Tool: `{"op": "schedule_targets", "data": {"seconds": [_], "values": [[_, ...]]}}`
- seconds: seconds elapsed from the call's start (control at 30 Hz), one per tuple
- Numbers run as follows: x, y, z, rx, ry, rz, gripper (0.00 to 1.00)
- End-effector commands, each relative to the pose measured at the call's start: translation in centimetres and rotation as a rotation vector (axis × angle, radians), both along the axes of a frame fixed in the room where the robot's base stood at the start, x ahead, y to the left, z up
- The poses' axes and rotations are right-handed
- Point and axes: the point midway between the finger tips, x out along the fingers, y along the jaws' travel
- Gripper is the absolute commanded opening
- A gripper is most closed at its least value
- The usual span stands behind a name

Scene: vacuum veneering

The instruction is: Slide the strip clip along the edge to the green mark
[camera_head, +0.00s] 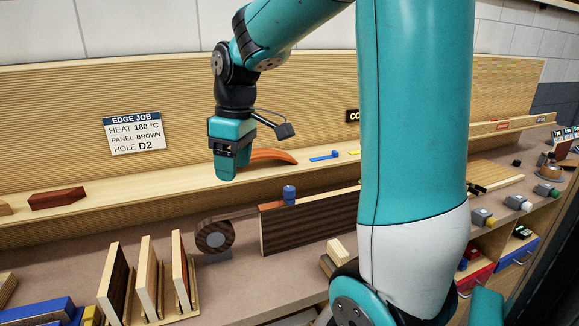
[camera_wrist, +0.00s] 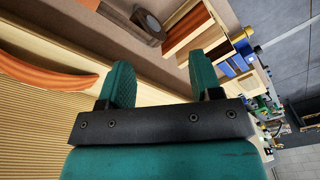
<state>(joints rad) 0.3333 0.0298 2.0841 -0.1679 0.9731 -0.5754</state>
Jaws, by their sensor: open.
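A small blue clip (camera_head: 289,194) sits on the top edge of a dark brown striped panel (camera_head: 310,225), which stands upright on the bench. It looks like the strip clip. I see no green mark; my arm hides the panel's right end. My gripper (camera_head: 228,168) is above the bench, to the left of the clip and higher in the picture, apart from it. In the wrist view its two green fingers (camera_wrist: 163,78) are spread with nothing between them. I cannot make out the clip in the wrist view.
A dark strip roll (camera_head: 215,237) stands left of the panel. Upright boards (camera_head: 148,278) stand in a rack at front left. The back ledge holds an orange curved piece (camera_head: 268,155), a flat blue piece (camera_head: 325,156) and a red-brown block (camera_head: 57,198). An edge-job sign (camera_head: 134,133) hangs behind.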

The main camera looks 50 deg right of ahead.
Motion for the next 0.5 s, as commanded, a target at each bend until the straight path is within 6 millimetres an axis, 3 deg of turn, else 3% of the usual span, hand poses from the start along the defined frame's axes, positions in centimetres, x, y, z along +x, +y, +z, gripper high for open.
{"op": "schedule_targets", "data": {"seconds": [0.03, 0.1, 0.2, 0.3, 0.5], "values": [[0.4, -4.3, 2.3, -0.021, 0.018, -0.054, 0.59], [0.3, -8.9, 3.5, -0.043, 0.040, -0.094, 0.59], [-0.3, -13.4, 4.5, -0.059, 0.067, -0.133, 0.59], [-0.9, -15.6, 4.7, -0.065, 0.080, -0.150, 0.59], [-1.0, -16.0, 2.5, -0.065, 0.087, -0.148, 0.59]]}}
